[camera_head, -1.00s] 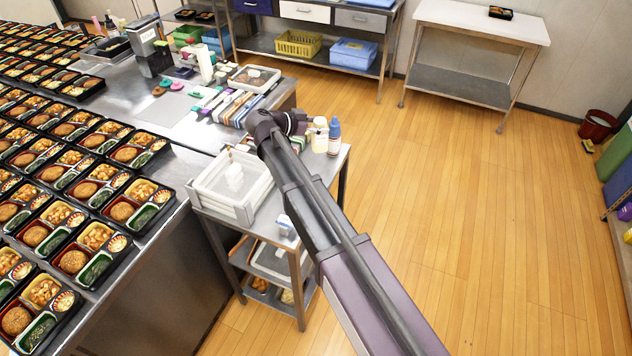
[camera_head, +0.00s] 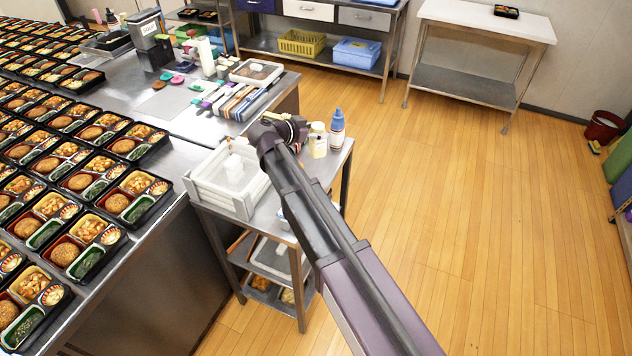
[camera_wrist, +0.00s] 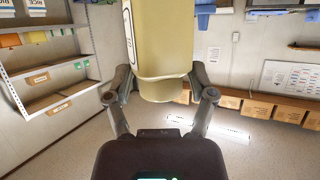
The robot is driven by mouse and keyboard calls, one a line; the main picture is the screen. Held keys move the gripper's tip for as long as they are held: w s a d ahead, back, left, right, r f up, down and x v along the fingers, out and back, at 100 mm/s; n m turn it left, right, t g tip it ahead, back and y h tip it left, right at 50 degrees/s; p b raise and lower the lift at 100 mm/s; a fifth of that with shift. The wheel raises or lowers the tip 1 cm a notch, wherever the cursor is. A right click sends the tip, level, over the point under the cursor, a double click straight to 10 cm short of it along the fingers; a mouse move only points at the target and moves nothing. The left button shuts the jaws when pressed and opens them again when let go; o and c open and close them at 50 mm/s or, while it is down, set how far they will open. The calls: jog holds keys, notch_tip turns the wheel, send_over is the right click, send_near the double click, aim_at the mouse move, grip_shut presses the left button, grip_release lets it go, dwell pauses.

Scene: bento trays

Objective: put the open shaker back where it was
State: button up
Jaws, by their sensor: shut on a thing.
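In the wrist view, my gripper (camera_wrist: 162,88) is shut on a pale yellow, round-bodied container, which I take to be the open shaker (camera_wrist: 163,45). A finger presses on each side of its lower part. Part of a label shows on its left edge, and its top is cut off by the frame, so I cannot see whether it is open. In the head view, my gripper is mostly hidden behind my arm's end, above the small steel cart (camera_head: 268,222). A little yellow shows beside the wrist, perhaps the shaker.
A yellowish bottle (camera_head: 318,142) and a blue-capped bottle (camera_head: 337,130) stand on the cart, close right of my wrist. White stacked trays (camera_head: 215,195) sit on its left. Bento trays (camera_head: 115,205) fill the left table.

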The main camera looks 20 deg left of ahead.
aim_at(316, 156)
jog(key=shift+f, duration=0.1)
dwell(0.3)
notch_tip(316, 156, down, 6)
jog(key=b, duration=0.6)
jog(key=shift+f, duration=0.15)
dwell(0.3)
jog(key=shift+f+b, duration=1.8)
jog(key=shift+b, duration=0.2)
jog(key=shift+f, duration=0.15)
jog(key=o, duration=0.5)
jog(key=shift+o, duration=0.2)
